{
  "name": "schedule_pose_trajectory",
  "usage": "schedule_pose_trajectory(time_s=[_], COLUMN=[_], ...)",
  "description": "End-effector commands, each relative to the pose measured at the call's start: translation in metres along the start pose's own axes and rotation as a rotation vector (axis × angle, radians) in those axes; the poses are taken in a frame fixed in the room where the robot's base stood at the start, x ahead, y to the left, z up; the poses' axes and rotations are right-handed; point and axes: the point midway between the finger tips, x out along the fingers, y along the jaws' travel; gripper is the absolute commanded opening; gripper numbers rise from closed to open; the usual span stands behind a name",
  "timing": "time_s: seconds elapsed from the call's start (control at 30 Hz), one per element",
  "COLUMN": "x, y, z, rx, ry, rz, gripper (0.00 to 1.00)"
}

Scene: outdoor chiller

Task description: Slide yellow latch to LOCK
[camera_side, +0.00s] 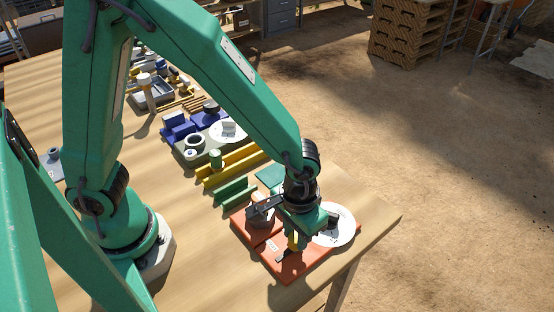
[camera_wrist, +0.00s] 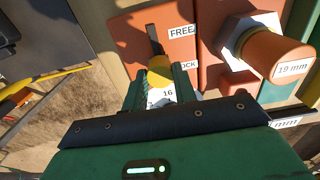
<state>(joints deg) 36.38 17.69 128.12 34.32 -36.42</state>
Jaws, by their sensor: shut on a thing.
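The yellow latch (camera_wrist: 160,72) stands between the two green fingers of my gripper (camera_wrist: 158,90) in the wrist view, and the gripper is shut on it. A dark slot (camera_wrist: 154,38) runs up from the latch past the FREE label (camera_wrist: 182,30). The latch is beside the partly hidden LOCK label (camera_wrist: 188,66), below FREE in the picture. In the side view, my gripper (camera_side: 295,238) points down at the orange panel (camera_side: 284,272), with a bit of yellow latch (camera_side: 293,242) showing. The latch's base is hidden.
An orange knob marked 19 mm (camera_wrist: 290,60) stands to the right of my gripper in the wrist view. A white disc (camera_side: 345,224) lies beside the gripper in the side view. Green and yellow rails (camera_side: 230,165) lie behind. The table's edge is close on the right.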

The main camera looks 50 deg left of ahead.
Motion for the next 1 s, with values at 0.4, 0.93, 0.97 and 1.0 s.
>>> schedule_pose_trajectory(time_s=[0.4, 0.93, 0.97, 1.0], x=[-0.001, -0.003, -0.004, -0.005], y=[0.000, 0.000, 0.000, 0.000], z=[-0.017, -0.015, -0.015, -0.015], rx=[-0.003, 0.000, 0.000, 0.000], ry=[0.009, 0.004, 0.004, 0.005], rz=[0.006, 0.003, 0.003, 0.003], gripper=[0.00, 0.50, 0.50, 0.50])
